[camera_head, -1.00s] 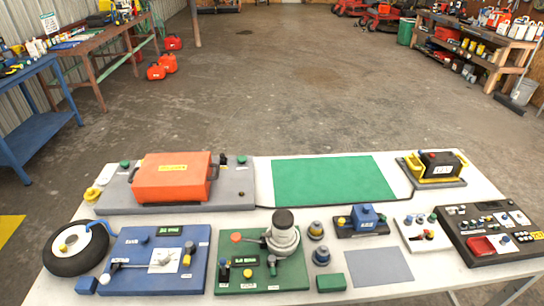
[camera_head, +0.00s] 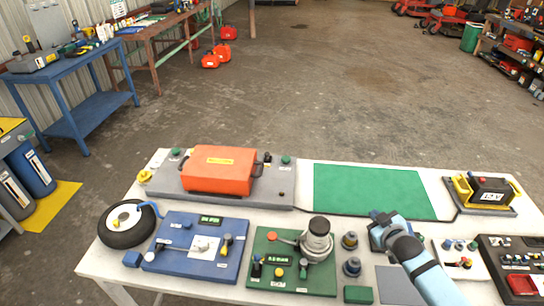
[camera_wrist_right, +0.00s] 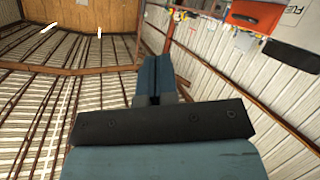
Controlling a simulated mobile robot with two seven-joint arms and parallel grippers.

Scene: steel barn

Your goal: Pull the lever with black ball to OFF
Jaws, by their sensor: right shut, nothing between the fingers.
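Several small dark-topped handles stand on the work table; they are too small for me to tell which is the lever with the black ball, or to read an OFF mark. The blue board (camera_head: 180,262) has one dark and yellow upright handle (camera_head: 227,241). The green board (camera_head: 265,292) has a black-topped handle (camera_head: 257,266) and a grey-green one (camera_head: 303,265). My right gripper (camera_head: 377,217) is shut and empty above the table, right of the green board. Its shut fingers (camera_wrist_right: 153,75) show in the right wrist view, against the wall and roof. My left gripper is out of view.
An orange case (camera_head: 219,171) on a grey board, a green mat (camera_head: 370,190) and a yellow-black device (camera_head: 486,193) line the table's back. A tyre (camera_head: 125,236) is at the left end. A dark panel (camera_head: 522,275) is at right. The floor beyond is open.

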